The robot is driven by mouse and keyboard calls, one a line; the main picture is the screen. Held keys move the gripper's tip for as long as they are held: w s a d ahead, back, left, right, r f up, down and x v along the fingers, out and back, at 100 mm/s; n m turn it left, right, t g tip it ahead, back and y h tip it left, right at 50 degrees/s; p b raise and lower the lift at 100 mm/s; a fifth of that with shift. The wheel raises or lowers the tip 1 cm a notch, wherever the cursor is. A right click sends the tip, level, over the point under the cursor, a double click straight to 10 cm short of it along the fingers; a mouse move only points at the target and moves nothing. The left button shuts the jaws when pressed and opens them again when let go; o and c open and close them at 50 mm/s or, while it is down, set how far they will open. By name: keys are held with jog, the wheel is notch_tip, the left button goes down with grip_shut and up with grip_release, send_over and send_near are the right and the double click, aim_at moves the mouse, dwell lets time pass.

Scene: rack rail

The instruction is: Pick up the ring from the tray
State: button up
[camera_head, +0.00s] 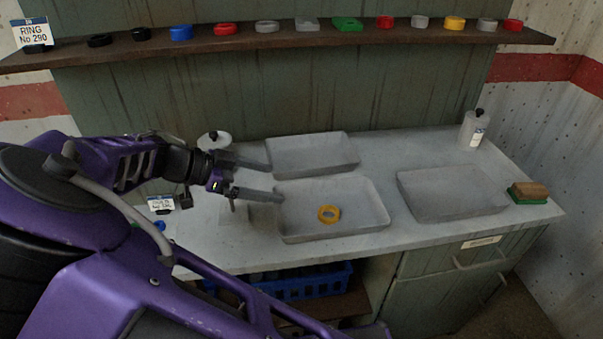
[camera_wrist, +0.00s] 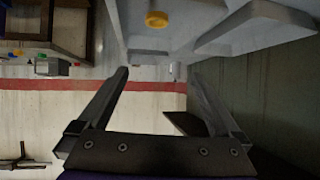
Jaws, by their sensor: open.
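A yellow ring (camera_head: 328,214) lies flat in the grey tray (camera_head: 365,222) at the front middle of the counter. The ring also shows at the top of the wrist view (camera_wrist: 157,19). My gripper (camera_head: 278,180) is open and empty, to the left of the ring and apart from it, above the counter near the tray's left side. In the wrist view the two fingers of my gripper (camera_wrist: 160,80) are spread wide with nothing between them.
A second tray (camera_head: 312,155) stands behind and a third tray (camera_head: 450,193) to the right. A white bottle (camera_head: 473,130) and a green-brown block (camera_head: 528,192) are at the right. A shelf (camera_head: 300,38) with several coloured rings runs above. A blue basket (camera_head: 305,284) sits below the counter.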

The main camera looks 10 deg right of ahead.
notch_tip(320, 180, down, 4)
jog(key=s+a, duration=0.1)
jog(key=a, duration=0.1)
send_near(335, 214)
jog(key=shift+n, duration=0.4)
jog(key=shift+b+x, duration=0.35)
jog(key=shift+x, duration=2.35)
jog(key=shift+f, duration=0.1)
jog(key=shift+c, duration=0.3)
